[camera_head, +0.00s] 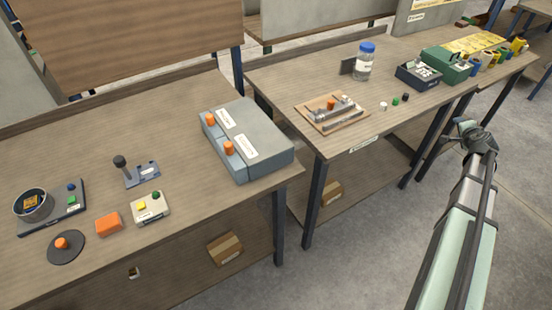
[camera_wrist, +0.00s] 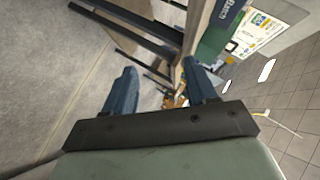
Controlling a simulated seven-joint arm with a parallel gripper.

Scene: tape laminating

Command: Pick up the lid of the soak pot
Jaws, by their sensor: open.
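The pot (camera_head: 31,204) is a dark round vessel at the far left of the near bench, with an orange-brown piece visible inside. It stands uncovered on a dark base with a blue and a green button. A flat dark disc with an orange knob, which looks like the lid (camera_head: 66,247), lies on the bench in front of the pot. My gripper (camera_head: 474,133) is far off to the right, beyond the second bench's front edge. In the wrist view my gripper (camera_wrist: 160,90) is open, with two blue fingers apart and nothing between them. Neither pot nor lid shows there.
Near the lid are an orange block (camera_head: 109,223), a small button box (camera_head: 150,207) and a lever device (camera_head: 137,172). A large grey machine with orange knobs (camera_head: 246,140) stands at the bench's right. The second bench carries a blue-capped jar (camera_head: 364,62) and a wooden tray (camera_head: 333,113).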

